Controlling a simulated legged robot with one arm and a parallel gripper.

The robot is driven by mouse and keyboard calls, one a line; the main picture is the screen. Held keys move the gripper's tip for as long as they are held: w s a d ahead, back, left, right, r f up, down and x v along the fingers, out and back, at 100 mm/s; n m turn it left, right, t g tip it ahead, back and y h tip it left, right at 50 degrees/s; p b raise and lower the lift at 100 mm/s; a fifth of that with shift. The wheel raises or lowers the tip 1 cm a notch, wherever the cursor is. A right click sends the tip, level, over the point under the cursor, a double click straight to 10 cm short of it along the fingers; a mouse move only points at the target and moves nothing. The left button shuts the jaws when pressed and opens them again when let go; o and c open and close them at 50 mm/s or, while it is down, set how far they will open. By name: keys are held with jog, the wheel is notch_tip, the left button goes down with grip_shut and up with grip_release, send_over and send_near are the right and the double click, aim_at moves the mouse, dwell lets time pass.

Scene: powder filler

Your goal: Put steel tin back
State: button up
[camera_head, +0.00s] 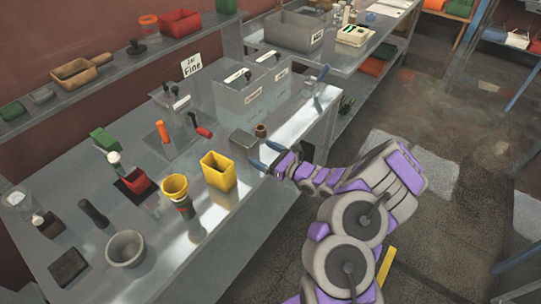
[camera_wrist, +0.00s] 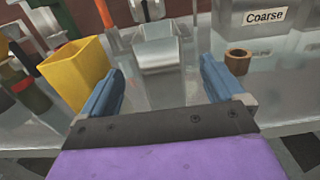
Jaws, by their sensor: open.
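A square grey steel tin (camera_head: 243,142) stands upright on the metal bench, just beyond my gripper (camera_head: 260,154). In the wrist view the tin (camera_wrist: 159,52) is centred between and ahead of the blue fingers of my gripper (camera_wrist: 160,72). The fingers are spread wide with nothing between them, and they appear apart from the tin. My gripper is low over the front edge of the bench. The tin's base is partly lost in reflections in the wrist view.
A yellow square cup (camera_head: 218,171) stands left of the tin, close to the left finger. A small brown ring-like pot (camera_head: 262,130) stands to its right. The bench front right is bare.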

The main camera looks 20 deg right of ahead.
jog(key=shift+a+v, duration=0.2)
jog(key=shift+v, duration=1.1)
jog(key=s+a+r+n+g+y, duration=0.3)
jog(key=a+r+n, duration=0.2)
jog(key=a+r, duration=0.15)
jog(key=s+a+r+n+g+y, duration=0.3)
jog(key=a+r+n+g, duration=0.15)
jog(key=a+r, duration=0.2)
jog(key=s+a+r+n+g+h, duration=0.1)
jog(key=s+a+r+n+g, duration=0.25)
jog(key=s+a+n, duration=0.2)
jog(key=s+a+r+n+g, duration=0.2)
jog(key=s+a+n+g, duration=0.25)
jog(key=s, duration=0.25)
jog(key=s+d+n+g+h, duration=0.25)
jog(key=s+n+h, duration=0.5)
jog(key=s, duration=0.85)
jog(key=s+d+n+t+h, duration=0.1)
jog(key=s+d+h, duration=0.7)
jog(key=d, duration=0.5)
jog(key=shift+s+d+f+n+t, duration=0.3)
jog(key=shift+s+f+n, duration=0.05)
jog(key=shift+n, duration=0.05)
